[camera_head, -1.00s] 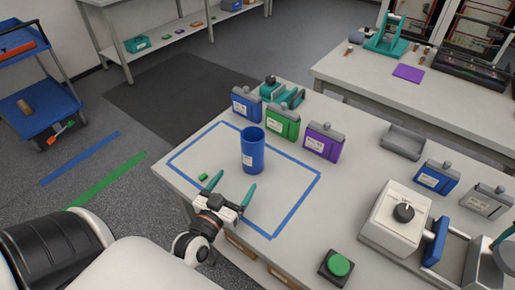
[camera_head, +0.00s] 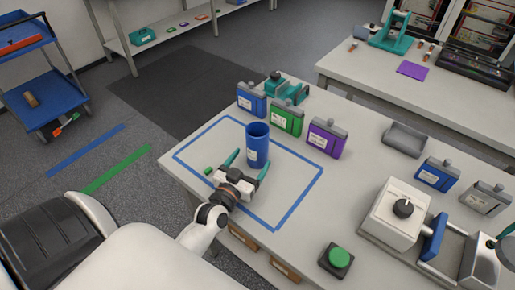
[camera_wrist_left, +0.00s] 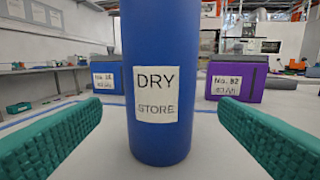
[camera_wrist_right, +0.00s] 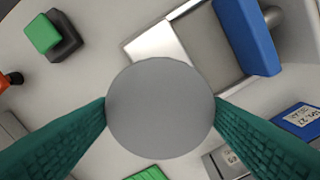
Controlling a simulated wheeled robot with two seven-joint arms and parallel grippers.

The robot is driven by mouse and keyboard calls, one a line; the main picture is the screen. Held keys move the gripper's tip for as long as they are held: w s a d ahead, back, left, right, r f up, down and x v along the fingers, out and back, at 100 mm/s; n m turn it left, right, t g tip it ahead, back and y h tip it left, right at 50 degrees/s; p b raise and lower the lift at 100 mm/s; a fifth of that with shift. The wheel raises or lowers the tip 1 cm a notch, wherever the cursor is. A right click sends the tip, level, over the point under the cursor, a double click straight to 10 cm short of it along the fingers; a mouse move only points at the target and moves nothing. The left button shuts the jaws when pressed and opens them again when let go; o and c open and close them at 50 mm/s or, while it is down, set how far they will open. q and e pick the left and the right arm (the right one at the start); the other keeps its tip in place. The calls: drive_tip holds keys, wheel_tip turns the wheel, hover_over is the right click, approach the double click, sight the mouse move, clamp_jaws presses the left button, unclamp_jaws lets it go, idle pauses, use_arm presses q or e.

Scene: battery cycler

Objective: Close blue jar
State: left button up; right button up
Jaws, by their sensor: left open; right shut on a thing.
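The blue jar (camera_head: 257,147) stands upright and open-topped inside the blue tape outline on the table. Its white label reads "DRY STORE" in the left wrist view (camera_wrist_left: 157,135). My left gripper (camera_head: 248,164) is open, low over the table, with its teal fingers pointing at the jar. In the left wrist view the jar stands centred between the fingers, with a gap on each side. My right gripper (camera_wrist_right: 160,112) is shut on a round grey disc (camera_wrist_right: 160,108), which looks like a lid, seen flat on. The disc is held well away from the jar.
Blue, green (camera_head: 286,118) and purple (camera_head: 327,138) labelled boxes stand behind the jar. A small green piece (camera_head: 208,171) lies left of my left gripper. A green button (camera_head: 339,258) and a white device with a knob (camera_head: 398,212) are at right. The outlined area right of the jar is clear.

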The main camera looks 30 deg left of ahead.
sight(252, 157)
use_arm(q)
drive_tip(key=w, duration=0.1)
drive_tip(key=w+p, duration=0.1)
drive_tip(key=w, duration=0.2)
drive_tip(key=shift+w+a+r, duration=0.1)
drive_tip(key=shift+a+r, duration=0.15)
use_arm(e)
drive_tip(key=shift+r, duration=0.8)
use_arm(q)
drive_tip(key=shift+w+a+f+p, duration=0.1)
drive_tip(key=shift+w+p, duration=0.2)
drive_tip(key=shift+w, duration=0.25)
drive_tip(key=shift+s, duration=0.1)
drive_tip(key=shift+c, duration=0.5)
drive_tip(key=c, duration=1)
wheel_tip(252, 157, up, 10)
drive_tip(key=shift+r+p, duration=0.1)
drive_tip(key=shift+p, duration=0.25)
drive_tip(key=shift+c, duration=0.2)
use_arm(e)
drive_tip(key=shift+r, duration=0.35)
